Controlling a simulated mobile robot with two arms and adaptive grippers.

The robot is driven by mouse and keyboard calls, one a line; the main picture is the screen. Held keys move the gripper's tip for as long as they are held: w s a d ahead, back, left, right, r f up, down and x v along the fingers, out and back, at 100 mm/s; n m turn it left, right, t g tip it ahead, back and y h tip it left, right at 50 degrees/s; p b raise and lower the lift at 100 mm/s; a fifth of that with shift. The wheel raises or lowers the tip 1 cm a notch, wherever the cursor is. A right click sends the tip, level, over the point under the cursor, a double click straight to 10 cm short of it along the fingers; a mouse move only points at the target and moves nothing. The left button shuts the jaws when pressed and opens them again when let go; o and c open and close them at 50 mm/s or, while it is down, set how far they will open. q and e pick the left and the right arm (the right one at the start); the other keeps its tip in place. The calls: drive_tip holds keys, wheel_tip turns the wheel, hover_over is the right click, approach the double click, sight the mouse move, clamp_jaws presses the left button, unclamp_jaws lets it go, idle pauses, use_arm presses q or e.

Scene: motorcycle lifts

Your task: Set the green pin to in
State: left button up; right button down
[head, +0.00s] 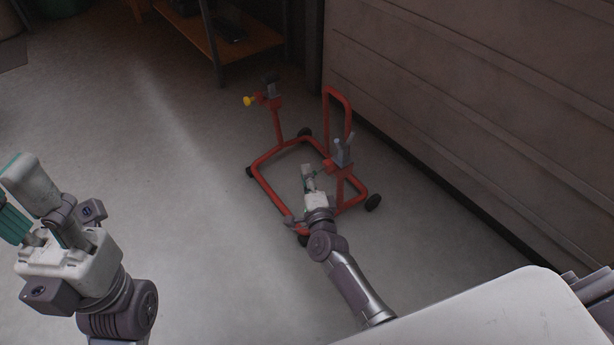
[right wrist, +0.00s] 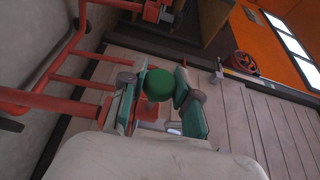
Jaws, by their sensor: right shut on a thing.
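The green pin shows in the right wrist view as a round green knob (right wrist: 158,85) between the two finger pads. My right gripper (right wrist: 162,100) is shut on it. In the head view my right gripper (head: 309,177) is at the near upright of the red stand (head: 262,181), and the pin is mostly hidden by the fingers. My left gripper (head: 18,195) is raised at the left edge of the head view, far from the stand. Its fingers overlap and are partly cut off, so its opening cannot be told.
A yellow knob (head: 248,101) is on the stand's far upright. The stand has black wheels (head: 373,203). A panelled wall (head: 470,105) rises behind it to the right. A shelf (head: 232,40) stands at the back. The floor (head: 190,180) left of the stand is clear.

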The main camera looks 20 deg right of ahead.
sight(316, 172)
drive_tip(key=shift+w+d, duration=0.25)
drive_tip(key=shift+d, duration=0.45)
drive_tip(key=shift+w+d, duration=0.2)
drive_tip(key=shift+d, duration=0.45)
drive_tip(key=c, duration=0.8)
unclamp_jaws()
drive_tip(key=shift+d, duration=0.1)
drive_tip(key=s+a, duration=0.1)
drive_tip(key=s, duration=1.1)
